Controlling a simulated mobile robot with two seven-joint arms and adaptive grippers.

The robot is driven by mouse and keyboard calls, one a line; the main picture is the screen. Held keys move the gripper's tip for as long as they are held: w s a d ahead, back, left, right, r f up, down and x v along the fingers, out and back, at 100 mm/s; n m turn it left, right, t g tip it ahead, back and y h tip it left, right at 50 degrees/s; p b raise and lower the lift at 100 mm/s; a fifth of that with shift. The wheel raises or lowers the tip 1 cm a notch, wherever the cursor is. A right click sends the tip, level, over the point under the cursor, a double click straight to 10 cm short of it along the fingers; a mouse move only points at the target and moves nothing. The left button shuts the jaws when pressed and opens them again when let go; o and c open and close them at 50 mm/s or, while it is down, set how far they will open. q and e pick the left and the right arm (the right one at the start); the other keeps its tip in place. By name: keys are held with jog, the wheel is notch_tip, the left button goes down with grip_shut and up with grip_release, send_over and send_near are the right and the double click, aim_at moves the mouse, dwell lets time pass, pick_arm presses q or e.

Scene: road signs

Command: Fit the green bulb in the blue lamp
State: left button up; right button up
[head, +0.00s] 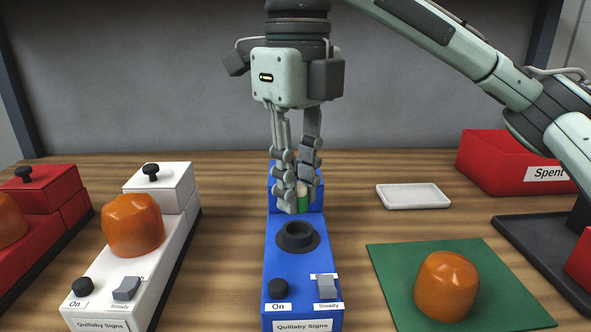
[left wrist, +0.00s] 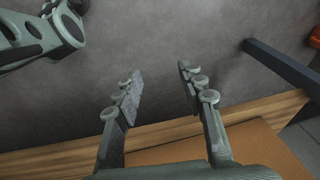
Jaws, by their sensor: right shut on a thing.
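The blue lamp (head: 278,262) stands in the middle of the table with its dark round socket (head: 297,236) uncovered. My right gripper (head: 297,196) points down behind and above the socket and is shut on the green bulb (head: 303,203). The fingers partly hide the bulb, and its lower end appears apart from the socket. An orange lens (head: 447,286) sits on the green mat (head: 391,263) to the right of the lamp. My left gripper (left wrist: 157,78) shows only in the left wrist view, open and empty, facing the grey wall.
A white lamp (head: 158,254) with an orange lens (head: 133,224) and a red lamp (head: 68,232) stand to the left. A white tray (head: 440,206) and a red "Spent" bin (head: 490,160) are at the back right. Bare wood lies beside the blue lamp.

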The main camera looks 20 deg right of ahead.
jog(key=shift+f, duration=0.7)
jog(key=shift+f+b, duration=0.35)
jog(key=shift+b, duration=0.15)
jog(key=shift+f+b, duration=0.3)
jog(key=shift+b, duration=0.05)
jog(key=shift+f, duration=0.1)
pick_arm(q)
jog(key=shift+w+d+r, duration=0.15)
jog(key=shift+w+r, duration=0.3)
jog(key=shift+r, duration=0.3)
jog(key=shift+w+d+r, duration=0.2)
jog(key=shift+w+r, duration=0.2)
jog(key=shift+r, duration=0.4)
jog(key=shift+w+d+r, duration=0.15)
jog(key=shift+w+r, duration=0.3)
jog(key=shift+r, duration=0.3)
pick_arm(e)
jog(key=shift+s+f, duration=0.1)
jog(key=shift+f, duration=0.55)
jog(key=shift+f, duration=0.15)
jog(key=shift+s+a, duration=0.1)
jog(key=o, duration=0.9)
jog(key=shift+f, duration=0.1)
